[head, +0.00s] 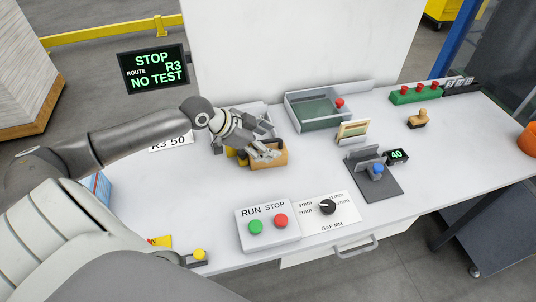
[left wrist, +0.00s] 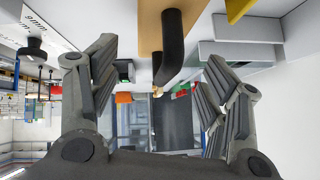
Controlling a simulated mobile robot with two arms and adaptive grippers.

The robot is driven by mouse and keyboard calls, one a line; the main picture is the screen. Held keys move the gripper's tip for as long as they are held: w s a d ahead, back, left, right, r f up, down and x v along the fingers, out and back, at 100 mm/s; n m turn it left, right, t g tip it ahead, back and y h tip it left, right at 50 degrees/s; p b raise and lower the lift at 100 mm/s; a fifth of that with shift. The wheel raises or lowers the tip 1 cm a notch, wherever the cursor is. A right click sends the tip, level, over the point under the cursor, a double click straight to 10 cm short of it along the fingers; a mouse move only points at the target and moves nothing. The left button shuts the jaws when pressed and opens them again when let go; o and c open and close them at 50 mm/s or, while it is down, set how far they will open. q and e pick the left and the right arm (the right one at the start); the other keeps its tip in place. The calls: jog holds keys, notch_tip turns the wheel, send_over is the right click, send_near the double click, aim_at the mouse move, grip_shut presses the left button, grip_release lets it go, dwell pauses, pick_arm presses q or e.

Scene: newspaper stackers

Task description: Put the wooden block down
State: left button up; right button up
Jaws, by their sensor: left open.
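The wooden block (head: 270,160) is a tan piece that appears to rest on the white table (head: 200,225), left of the middle. In the left wrist view the block (left wrist: 149,28) shows at the top edge with a black curved handle (left wrist: 172,45) on it. My left gripper (head: 265,151) is at the block in the head view and partly covers it. In the left wrist view its fingers (left wrist: 158,90) are spread wide, with the handle between them and apart from both. My right gripper is in neither view.
A RUN/STOP button box (head: 267,232) and a gap dial panel (head: 326,213) stand at the front. A grey fixture (head: 374,180) with a blue knob is to the right. A grey-green tray (head: 318,108) is behind. The table's right part has free room.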

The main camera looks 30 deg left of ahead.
aim_at(279, 147)
pick_arm(q)
jog(key=shift+w+d+f, duration=0.1)
jog(key=shift+w+d, duration=0.05)
jog(key=shift+d, duration=0.05)
jog(key=p+x, duration=0.1)
jog(key=x, duration=0.2)
jog(key=shift+d+f+p, duration=0.25)
jog(key=shift+f+p, duration=0.1)
jog(key=shift+w+d+f, duration=0.2)
jog(key=shift+w+f, duration=0.1)
jog(key=shift+f, duration=0.05)
jog(key=c, duration=1)
grip_shut()
jog(key=shift+r, duration=0.15)
